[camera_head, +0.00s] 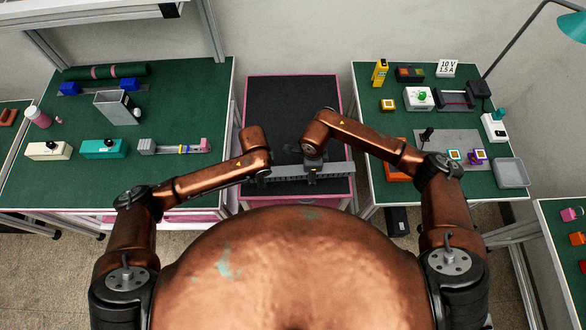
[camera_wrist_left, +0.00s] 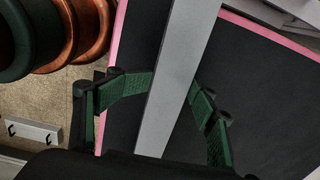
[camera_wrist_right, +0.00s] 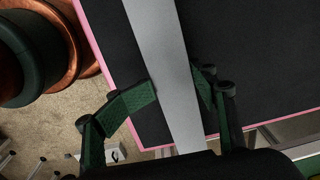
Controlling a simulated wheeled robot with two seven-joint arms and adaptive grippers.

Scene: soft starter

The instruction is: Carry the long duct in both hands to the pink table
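The long grey duct (camera_head: 340,171) lies crosswise over the front part of the black-topped, pink-edged table (camera_head: 290,110) in the head view. My left gripper (camera_head: 264,173) is near the duct's left part; in the left wrist view its green fingers (camera_wrist_left: 172,88) press against both sides of the duct (camera_wrist_left: 178,70). My right gripper (camera_head: 312,170) is nearer the middle; in the right wrist view its fingers (camera_wrist_right: 174,80) also meet both sides of the duct (camera_wrist_right: 155,40). I cannot tell whether the duct touches the tabletop. My left arm partly hides its left end.
A green-topped table (camera_head: 190,110) stands to the left with boxes and a grey open case (camera_head: 113,107). Another green-topped table (camera_head: 385,150) stands to the right with devices, a grey tray (camera_head: 511,173) and a lamp (camera_head: 572,25). The pink-edged table's back part is bare.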

